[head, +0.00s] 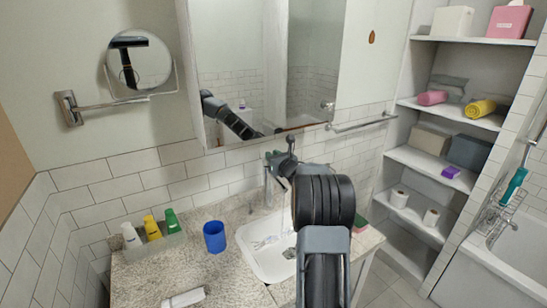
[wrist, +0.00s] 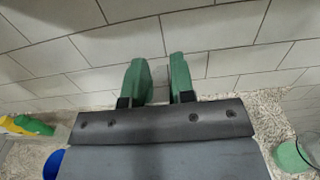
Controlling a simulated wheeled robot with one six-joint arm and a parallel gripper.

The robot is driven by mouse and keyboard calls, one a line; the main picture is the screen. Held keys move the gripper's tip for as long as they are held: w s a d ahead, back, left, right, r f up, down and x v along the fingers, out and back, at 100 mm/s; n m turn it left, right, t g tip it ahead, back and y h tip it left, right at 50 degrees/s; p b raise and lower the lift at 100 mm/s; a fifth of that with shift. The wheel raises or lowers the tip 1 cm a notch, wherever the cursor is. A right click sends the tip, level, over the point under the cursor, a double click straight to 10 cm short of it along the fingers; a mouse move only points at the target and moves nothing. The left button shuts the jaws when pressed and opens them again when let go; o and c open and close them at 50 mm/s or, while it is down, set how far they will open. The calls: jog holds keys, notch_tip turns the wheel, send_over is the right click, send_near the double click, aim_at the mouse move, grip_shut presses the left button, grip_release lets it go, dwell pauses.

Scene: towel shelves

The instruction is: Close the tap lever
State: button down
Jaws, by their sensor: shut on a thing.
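The grey metal tap (head: 267,188) stands at the back of the white sink (head: 262,262), close to the tiled wall. My gripper (head: 272,156) is at the top of the tap, and my arm comes in from the front right. In the wrist view my gripper's two green fingers (wrist: 160,82) point at the tiled wall with a narrow gap between them. They are shut on the tap lever, which is mostly hidden by the fingers and the gripper body. The lever's angle cannot be told.
A blue cup (head: 214,237) stands left of the sink. A tray with several bottles (head: 152,228) is further left, and a white tube (head: 183,298) lies at the front. The mirror cabinet (head: 265,65) hangs above.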

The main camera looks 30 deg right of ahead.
jog(key=f+b, duration=0.1)
jog(key=b, duration=0.3)
jog(key=shift+s+t, duration=0.1)
jog(key=shift+t, duration=0.2)
jog(key=t+b, duration=0.1)
jog(key=b, duration=0.7)
jog(key=shift+s+f, duration=0.3)
jog(key=shift+f, duration=0.05)
jog(key=shift+t+b, duration=0.4)
jog(key=shift+b, duration=0.45)
jog(key=shift+s+r+b, duration=0.15)
jog(key=shift+r+b, duration=0.05)
jog(key=shift+b, duration=0.7)
jog(key=shift+r, duration=0.1)
jog(key=c, duration=1)
grip_release()
jog(key=shift+o, duration=0.2)
jog(key=b+v, duration=0.3)
jog(key=v, duration=1)
jog(key=shift+s+f, duration=0.3)
jog(key=shift+s, duration=0.05)
